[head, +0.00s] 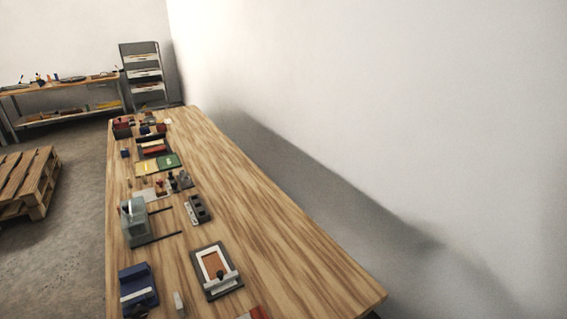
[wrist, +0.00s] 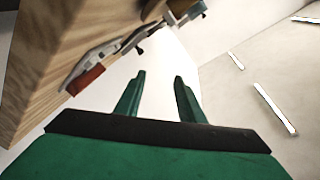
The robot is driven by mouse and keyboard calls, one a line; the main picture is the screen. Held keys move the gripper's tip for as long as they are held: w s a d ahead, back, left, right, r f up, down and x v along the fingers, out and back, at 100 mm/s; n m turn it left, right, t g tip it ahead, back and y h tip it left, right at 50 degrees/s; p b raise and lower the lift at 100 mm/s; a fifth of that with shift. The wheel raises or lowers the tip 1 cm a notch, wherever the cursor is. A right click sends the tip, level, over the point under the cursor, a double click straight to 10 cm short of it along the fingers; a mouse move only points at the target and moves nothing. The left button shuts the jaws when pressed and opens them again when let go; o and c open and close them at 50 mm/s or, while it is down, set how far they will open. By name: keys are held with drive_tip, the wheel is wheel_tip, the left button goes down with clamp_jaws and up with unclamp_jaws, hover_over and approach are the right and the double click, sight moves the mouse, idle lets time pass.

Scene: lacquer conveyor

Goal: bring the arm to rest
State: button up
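My gripper (wrist: 160,90) shows in the wrist view as two green fingers standing apart on a dark bar. It is open, with nothing between the fingers. The wooden table (wrist: 60,45) is beyond it at the upper left of the wrist view, tilted in the picture, and the fingers appear clear of it. In the head view neither my arm nor my gripper shows. The long wooden table (head: 260,225) runs away from me there, along the white wall.
The table's left side carries a blue holder (head: 138,287), a framed plate (head: 215,270), a grey fixture (head: 137,222) and green and yellow pads (head: 168,161). Its right side is bare. A pallet (head: 28,182), a workbench (head: 60,88) and a shelf rack (head: 143,75) stand beyond.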

drive_tip(key=s+d+f+n+h, duration=0.2)
drive_tip(key=s+d+f, duration=0.1)
drive_tip(key=s+d, duration=0.5)
drive_tip(key=s+d+f+n+g+h, duration=0.1)
drive_tip(key=s+d+f+n+h, duration=0.2)
drive_tip(key=s+d, duration=0.5)
drive_tip(key=s+f, duration=0.1)
drive_tip(key=s, duration=0.5)
drive_tip(key=shift+d+n+g+h, duration=0.25)
drive_tip(key=shift+n+g+h, duration=0.05)
drive_tip(key=shift+s, duration=0.1)
drive_tip(key=shift+f, duration=0.1)
